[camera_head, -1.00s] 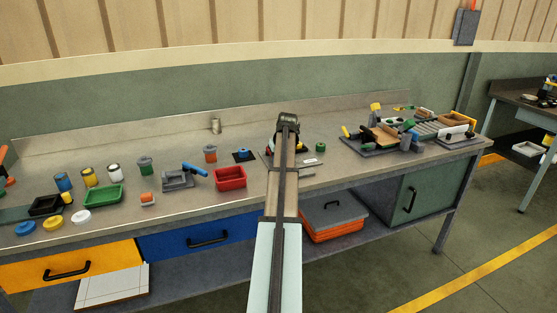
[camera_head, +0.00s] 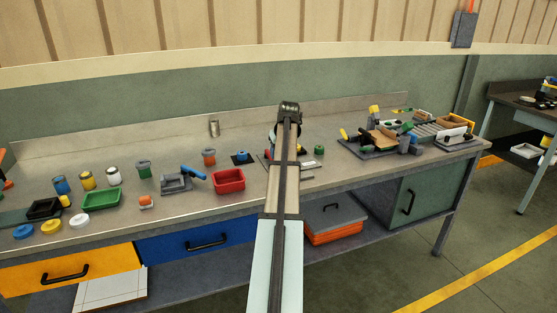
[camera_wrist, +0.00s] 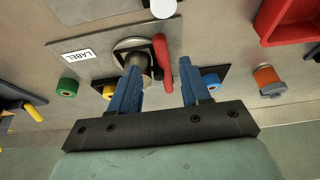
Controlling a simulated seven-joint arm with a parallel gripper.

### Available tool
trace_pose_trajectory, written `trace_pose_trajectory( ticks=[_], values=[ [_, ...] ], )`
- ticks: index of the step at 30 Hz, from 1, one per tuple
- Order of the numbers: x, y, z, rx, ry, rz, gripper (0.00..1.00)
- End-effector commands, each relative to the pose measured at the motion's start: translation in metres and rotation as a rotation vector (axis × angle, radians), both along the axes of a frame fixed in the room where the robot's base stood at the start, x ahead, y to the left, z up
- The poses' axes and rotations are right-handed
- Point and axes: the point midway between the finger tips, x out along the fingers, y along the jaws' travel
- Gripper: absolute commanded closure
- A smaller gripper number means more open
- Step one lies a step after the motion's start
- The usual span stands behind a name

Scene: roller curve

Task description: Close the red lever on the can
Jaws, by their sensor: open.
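In the wrist view, the red lever (camera_wrist: 163,60) is a narrow upright bar beside the dark, round-topped can (camera_wrist: 133,48), on a grey plate with a white label. My gripper (camera_wrist: 161,76) has two blue fingers, spread apart and empty. The left finger overlaps the can in the picture, and contact cannot be told. In the head view, my arm hides the lever and most of the can.
A blue-topped part (camera_wrist: 210,82) on a black base sits by the right finger. An orange jar (camera_wrist: 268,80) and a red bin (camera_wrist: 290,22) are farther right. A green roll (camera_wrist: 68,87) lies left. A white round piece (camera_wrist: 163,8) is at the top edge.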

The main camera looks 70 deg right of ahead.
Motion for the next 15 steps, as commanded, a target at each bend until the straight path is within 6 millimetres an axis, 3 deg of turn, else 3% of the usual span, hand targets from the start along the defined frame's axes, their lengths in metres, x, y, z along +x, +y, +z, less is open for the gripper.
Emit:
trace_pose_trajectory(
  ticks=[9,15],
  values=[
    [-0.016,0.014,0.051,-0.001,0.001,0.000,0.53],
    [-0.020,0.019,0.066,0.001,0.001,0.000,0.53]
  ],
)
